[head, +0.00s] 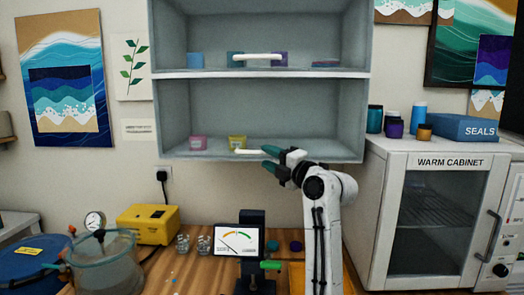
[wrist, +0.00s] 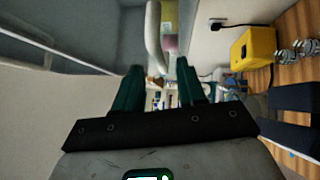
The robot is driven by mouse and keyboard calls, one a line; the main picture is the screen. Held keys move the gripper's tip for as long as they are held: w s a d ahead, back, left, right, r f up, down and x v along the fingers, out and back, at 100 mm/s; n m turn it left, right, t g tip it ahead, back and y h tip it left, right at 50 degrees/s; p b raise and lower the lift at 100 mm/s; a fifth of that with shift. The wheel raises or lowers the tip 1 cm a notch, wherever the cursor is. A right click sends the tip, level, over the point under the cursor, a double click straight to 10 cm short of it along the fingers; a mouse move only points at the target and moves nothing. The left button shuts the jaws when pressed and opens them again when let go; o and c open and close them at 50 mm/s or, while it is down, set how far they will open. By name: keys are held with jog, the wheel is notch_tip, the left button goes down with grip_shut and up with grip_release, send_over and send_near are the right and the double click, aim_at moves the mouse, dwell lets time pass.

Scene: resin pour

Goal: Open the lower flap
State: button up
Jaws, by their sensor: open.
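The lower flap (head: 300,105) looks like a clear pane across the lower compartment of the grey wall cabinet; it appears closed. Its white bar handle (head: 246,151) lies along the bottom edge. My gripper (head: 268,156) is open at the right end of this handle, its dark green fingers pointing left. In the wrist view, the handle (wrist: 153,38) runs ahead of my open gripper (wrist: 158,66), its near end roughly in line with the gap between the fingers. I cannot tell whether a finger touches it.
The upper compartment has a similar white handle (head: 258,57). A pink cup (head: 198,143) and a yellow cup (head: 237,142) stand inside the lower compartment. The warm cabinet (head: 385,210) stands right of my arm. A gauge display (head: 238,240) and a yellow box (head: 148,226) are below.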

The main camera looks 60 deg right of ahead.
jog(key=x, duration=0.3)
jog(key=shift+w+p, duration=0.15)
jog(key=shift+p, duration=0.15)
jog(key=shift+c, duration=0.5)
jog(key=shift+f, duration=0.1)
grip_shut()
